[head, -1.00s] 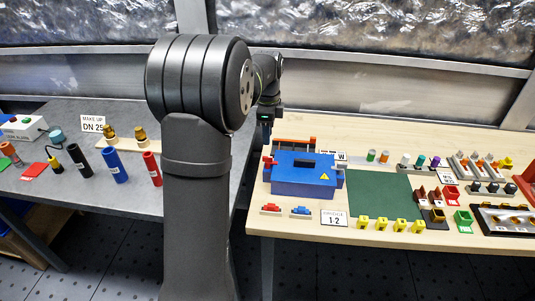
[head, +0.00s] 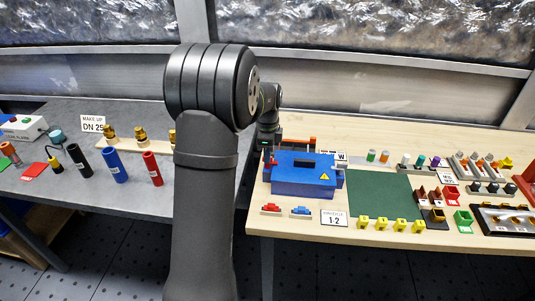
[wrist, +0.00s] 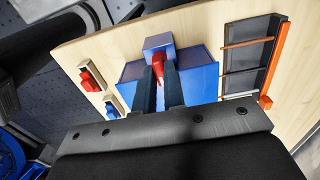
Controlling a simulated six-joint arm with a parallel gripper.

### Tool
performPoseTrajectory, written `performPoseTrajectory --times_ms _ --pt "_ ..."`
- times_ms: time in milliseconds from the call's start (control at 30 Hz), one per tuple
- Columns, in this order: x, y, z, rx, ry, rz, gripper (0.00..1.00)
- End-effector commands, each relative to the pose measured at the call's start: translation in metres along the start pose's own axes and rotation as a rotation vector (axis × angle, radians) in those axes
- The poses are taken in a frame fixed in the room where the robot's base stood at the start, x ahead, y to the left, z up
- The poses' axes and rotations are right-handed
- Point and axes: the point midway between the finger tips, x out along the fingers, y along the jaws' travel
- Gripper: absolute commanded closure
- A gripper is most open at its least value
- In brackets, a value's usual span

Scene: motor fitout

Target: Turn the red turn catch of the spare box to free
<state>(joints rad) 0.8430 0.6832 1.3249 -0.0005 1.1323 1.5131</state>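The blue spare box (head: 303,178) stands on the wooden table, with a yellow warning label on its front. My gripper (head: 266,160) is low at the box's left side in the head view and hides the red turn catch there. In the wrist view the red turn catch (wrist: 158,68) shows against the blue box (wrist: 197,77), at the fingertips of my gripper (wrist: 160,80). The two dark fingers stand apart with a narrow gap, one on each side of the catch. Contact with the catch cannot be made out.
A red part (head: 271,208) and a blue part (head: 301,210) sit in front of the box, next to a number card (head: 334,218). An orange-edged rack (wrist: 250,60) stands behind the box. A green mat (head: 380,194) to the right is clear.

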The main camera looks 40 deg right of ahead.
Motion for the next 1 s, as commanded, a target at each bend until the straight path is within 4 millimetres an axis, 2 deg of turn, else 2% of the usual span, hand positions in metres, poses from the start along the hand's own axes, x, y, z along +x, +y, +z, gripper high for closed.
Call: performPoseTrajectory --times_ms 467,667,1000 --pt "-0.0003 -0.0002 0.0 -0.063 0.0 0.0 1.0" --pt "-0.0002 -0.0002 0.0001 -0.192 -0.001 0.001 1.0" --pt "-0.0002 -0.0002 0.0001 -0.507 -0.001 0.001 1.0"
